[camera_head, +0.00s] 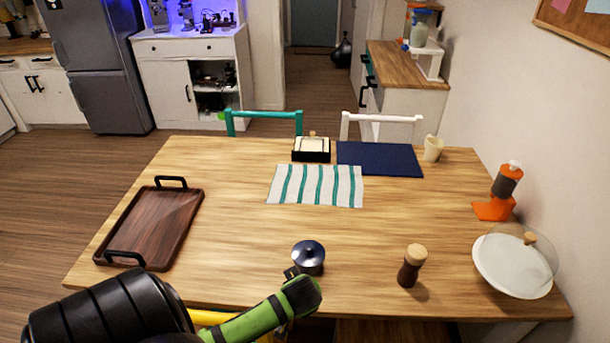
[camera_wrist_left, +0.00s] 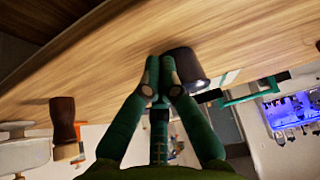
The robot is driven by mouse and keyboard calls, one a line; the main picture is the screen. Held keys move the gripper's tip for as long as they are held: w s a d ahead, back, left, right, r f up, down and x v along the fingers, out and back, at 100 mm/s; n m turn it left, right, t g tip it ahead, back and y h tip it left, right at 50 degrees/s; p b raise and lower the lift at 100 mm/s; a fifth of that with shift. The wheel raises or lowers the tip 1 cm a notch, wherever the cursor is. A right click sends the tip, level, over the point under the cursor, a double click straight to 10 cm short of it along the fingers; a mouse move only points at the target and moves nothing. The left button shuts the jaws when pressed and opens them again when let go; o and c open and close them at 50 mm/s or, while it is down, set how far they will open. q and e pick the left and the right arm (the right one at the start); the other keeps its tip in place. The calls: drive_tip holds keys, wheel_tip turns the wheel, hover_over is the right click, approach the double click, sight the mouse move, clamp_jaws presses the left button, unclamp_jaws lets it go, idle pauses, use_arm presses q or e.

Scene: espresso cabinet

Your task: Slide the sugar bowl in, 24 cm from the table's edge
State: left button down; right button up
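The sugar bowl (camera_head: 308,259), a small dark pot with a shiny domed lid, stands upright near the table's front edge, around the middle. My left gripper (camera_head: 290,272) is low at its near left side, mostly hidden behind my green arm link. In the left wrist view the fingertips of my left gripper (camera_wrist_left: 160,66) are together with nothing seen between them. The dark bowl (camera_wrist_left: 187,66) is right beside them there; I cannot tell whether they touch it. The wooden table (camera_head: 235,240) carries the bowl. My right gripper is out of view.
A brown shaker (camera_head: 409,270) stands right of the bowl, and a covered white dish (camera_head: 512,265) is farther right. A wooden tray (camera_head: 155,225) lies left. A striped cloth (camera_head: 315,186) lies beyond the bowl, with bare tabletop between them.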

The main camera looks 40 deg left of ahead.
use_arm(q)
drive_tip(key=x, duration=0.5)
drive_tip(key=shift+w+a+f, duration=0.1)
drive_tip(key=shift+w+a+p, duration=0.4)
drive_tip(key=shift+w+a, duration=0.6)
drive_tip(key=shift+w, duration=0.2)
drive_tip(key=shift+w+a+f, duration=0.15)
drive_tip(key=shift+w+a, duration=0.15)
drive_tip(key=shift+w, duration=0.05)
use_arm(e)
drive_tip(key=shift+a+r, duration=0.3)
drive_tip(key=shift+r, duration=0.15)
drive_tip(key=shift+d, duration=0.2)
use_arm(q)
drive_tip(key=shift+w+a, duration=0.25)
drive_tip(key=w+a+b, duration=0.1)
drive_tip(key=w+a, duration=0.2)
drive_tip(key=w+a+b, duration=0.2)
drive_tip(key=w+a, duration=0.1)
drive_tip(key=shift+w+f, duration=0.1)
drive_tip(key=shift+w, duration=0.3)
drive_tip(key=shift+w+a, duration=0.15)
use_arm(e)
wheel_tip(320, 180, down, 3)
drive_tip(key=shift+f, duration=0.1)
